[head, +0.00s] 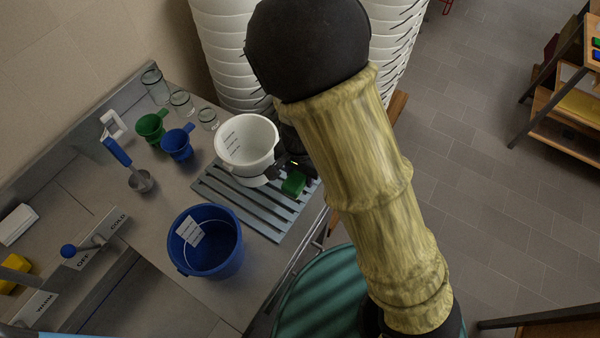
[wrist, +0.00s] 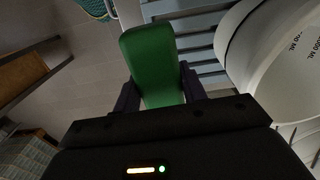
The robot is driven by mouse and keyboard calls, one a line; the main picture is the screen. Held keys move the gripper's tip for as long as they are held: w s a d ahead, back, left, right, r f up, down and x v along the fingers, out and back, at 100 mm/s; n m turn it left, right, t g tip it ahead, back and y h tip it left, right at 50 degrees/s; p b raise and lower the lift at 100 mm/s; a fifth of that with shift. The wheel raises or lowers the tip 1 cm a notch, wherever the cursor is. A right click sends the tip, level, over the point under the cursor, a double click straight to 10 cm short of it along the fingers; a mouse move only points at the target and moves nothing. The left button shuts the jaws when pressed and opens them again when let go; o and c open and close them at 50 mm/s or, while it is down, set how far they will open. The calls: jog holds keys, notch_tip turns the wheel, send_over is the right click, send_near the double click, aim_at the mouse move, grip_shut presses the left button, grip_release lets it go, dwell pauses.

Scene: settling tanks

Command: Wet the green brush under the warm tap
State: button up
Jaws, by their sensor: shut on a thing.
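The green brush (head: 293,184) is in my gripper (head: 284,172), beside the white bucket on the slatted rack. In the wrist view the green block of the brush (wrist: 150,60) stands between the two dark fingers of my gripper (wrist: 160,92), which are shut on it. Its bristles are not visible. The tap's blue-knobbed lever (head: 69,250) is at the lower left, by plates marked COLD, OFF and WARM (head: 36,306). My gripper is well to the right of it. I cannot make out any running water.
The white bucket (head: 246,140) stands close beside my gripper on the slatted rack (head: 236,199). A blue bucket (head: 176,257), a blue jug (head: 177,144), a green jug (head: 151,127), a ladle (head: 117,152) and glass jars are on the counter. Stacked white tubs (head: 222,50) stand behind.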

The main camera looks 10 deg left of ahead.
jog(key=shift+o, duration=1)
jog(key=shift+n, duration=0.9)
jog(key=w+d+f, duration=0.2)
jog(key=d, duration=0.1)
jog(key=w+d+f, duration=0.2)
jog(key=w+d, duration=0.1)
jog(key=w+d+f, duration=0.1)
jog(key=w+d, duration=0.1)
jog(key=w, duration=0.1)
jog(key=shift+d+f, duration=0.4)
jog(key=shift+c, duration=0.4)
jog(key=w+d+f+n, duration=0.1)
jog(key=w+d+f, duration=0.1)
jog(key=d+f, duration=0.2)
jog(key=w+d+f+n, duration=0.1)
jog(key=w+d+f, duration=0.2)
jog(key=d, duration=0.6)
jog(key=shift+d+f, duration=0.25)
jog(key=shift+f, duration=0.15)
jog(key=shift+a, duration=0.1)
